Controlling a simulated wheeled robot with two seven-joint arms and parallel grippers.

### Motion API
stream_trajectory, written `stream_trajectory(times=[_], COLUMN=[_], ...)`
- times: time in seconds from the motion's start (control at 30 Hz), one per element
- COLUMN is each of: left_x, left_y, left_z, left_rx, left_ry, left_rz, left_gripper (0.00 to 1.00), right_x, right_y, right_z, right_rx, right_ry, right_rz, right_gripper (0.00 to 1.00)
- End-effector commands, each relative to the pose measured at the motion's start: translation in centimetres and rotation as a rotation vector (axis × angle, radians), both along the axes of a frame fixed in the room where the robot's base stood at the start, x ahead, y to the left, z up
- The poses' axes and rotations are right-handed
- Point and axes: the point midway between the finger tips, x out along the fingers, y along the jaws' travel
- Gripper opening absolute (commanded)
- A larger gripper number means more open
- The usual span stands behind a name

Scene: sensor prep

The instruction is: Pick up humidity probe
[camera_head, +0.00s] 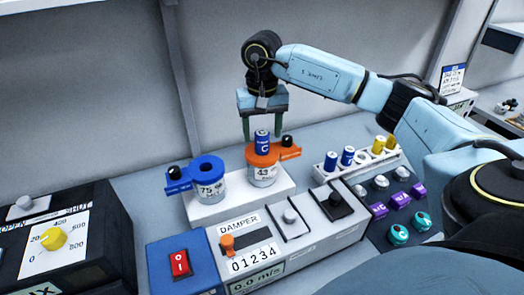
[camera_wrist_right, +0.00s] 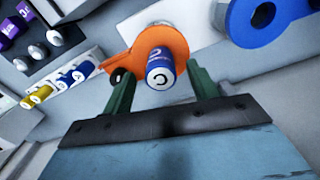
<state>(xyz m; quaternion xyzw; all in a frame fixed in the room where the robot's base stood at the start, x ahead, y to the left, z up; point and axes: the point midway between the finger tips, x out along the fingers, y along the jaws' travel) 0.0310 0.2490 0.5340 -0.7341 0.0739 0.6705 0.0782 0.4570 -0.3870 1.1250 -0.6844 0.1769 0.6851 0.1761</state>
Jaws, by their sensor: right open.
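A blue cylinder with a white letter (camera_head: 263,141), seemingly the humidity probe, stands upright in the orange-topped jar marked 43 (camera_head: 262,173). In the right wrist view the blue cylinder (camera_wrist_right: 160,71) sticks up toward the camera from the orange lid (camera_wrist_right: 168,40). My right gripper (camera_head: 262,132) points down from above with green fingers apart. Its fingertips (camera_wrist_right: 160,84) show to either side of the cylinder in the wrist view, with gaps. The cylinder's lower end is hidden in the jar. My left gripper is out of view.
A blue-topped jar marked 75 (camera_head: 209,183) stands left on the same white block (camera_head: 240,205). A rack with blue and yellow cylinders (camera_head: 349,162) stands right. The damper panel (camera_head: 262,240) and red switch box (camera_head: 181,262) are in front. The wall is behind.

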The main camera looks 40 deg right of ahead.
Motion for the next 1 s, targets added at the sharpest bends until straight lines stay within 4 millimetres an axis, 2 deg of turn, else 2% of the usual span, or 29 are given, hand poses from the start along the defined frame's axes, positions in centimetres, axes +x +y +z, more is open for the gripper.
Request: stream_trajectory(times=[0.13, 0.4, 0.87, 1.0], left_x=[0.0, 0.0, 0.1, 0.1], left_y=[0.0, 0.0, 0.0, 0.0], left_z=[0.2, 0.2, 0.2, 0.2], left_rx=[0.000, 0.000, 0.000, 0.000], left_ry=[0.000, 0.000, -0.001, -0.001], left_rz=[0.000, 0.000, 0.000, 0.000], left_gripper=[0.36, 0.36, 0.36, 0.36], right_x=[0.0, 0.0, 0.0, 0.0], right_y=[0.0, 0.1, 0.1, 0.1], right_z=[-1.7, -2.1, -2.0, -2.0], right_rx=[0.000, 0.000, 0.001, 0.001], right_ry=[0.001, -0.001, -0.002, -0.003], right_rz=[0.000, 0.001, 0.001, 0.001], right_gripper=[0.59, 0.59, 0.00, 0.00])
